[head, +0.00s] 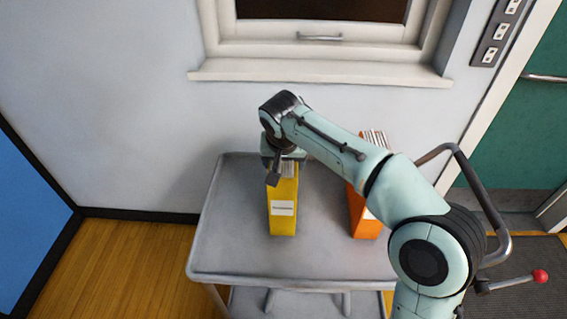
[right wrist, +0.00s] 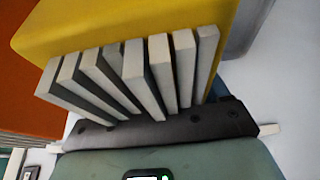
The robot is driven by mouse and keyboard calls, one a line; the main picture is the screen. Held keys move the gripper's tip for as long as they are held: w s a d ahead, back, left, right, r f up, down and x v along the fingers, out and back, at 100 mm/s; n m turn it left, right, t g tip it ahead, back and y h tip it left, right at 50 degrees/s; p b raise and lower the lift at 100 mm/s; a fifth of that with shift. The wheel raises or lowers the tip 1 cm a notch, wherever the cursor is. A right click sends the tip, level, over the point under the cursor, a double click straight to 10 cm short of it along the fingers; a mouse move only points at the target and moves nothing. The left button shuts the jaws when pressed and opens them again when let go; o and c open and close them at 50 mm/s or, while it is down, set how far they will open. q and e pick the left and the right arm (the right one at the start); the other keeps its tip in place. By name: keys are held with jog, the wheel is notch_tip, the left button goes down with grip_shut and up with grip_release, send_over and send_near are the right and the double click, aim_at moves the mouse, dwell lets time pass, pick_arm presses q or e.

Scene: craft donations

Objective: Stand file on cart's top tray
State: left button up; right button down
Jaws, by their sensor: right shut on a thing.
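A yellow file (head: 284,205) with a white label is upright over the cart's top tray (head: 325,262), left of its middle. I cannot tell whether its base touches the tray. My right gripper (head: 279,172) is shut on its upper part from above. In the right wrist view the yellow file (right wrist: 130,30) fills the upper part, with several white page edges showing close to the gripper's dark palm. The fingertips are hidden there. My left gripper is not in view.
An orange file (head: 366,215) with papers stands on the tray to the right, partly hidden by my right arm. The tray's front and left are clear. The cart's dark handle (head: 478,190) is at the right. A wall and window sill (head: 320,72) are behind.

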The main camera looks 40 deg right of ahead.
dwell(0.3)
jog(key=shift+f, duration=0.1)
grip_release()
jog(key=p+v, duration=0.3)
jog(key=v, duration=0.9)
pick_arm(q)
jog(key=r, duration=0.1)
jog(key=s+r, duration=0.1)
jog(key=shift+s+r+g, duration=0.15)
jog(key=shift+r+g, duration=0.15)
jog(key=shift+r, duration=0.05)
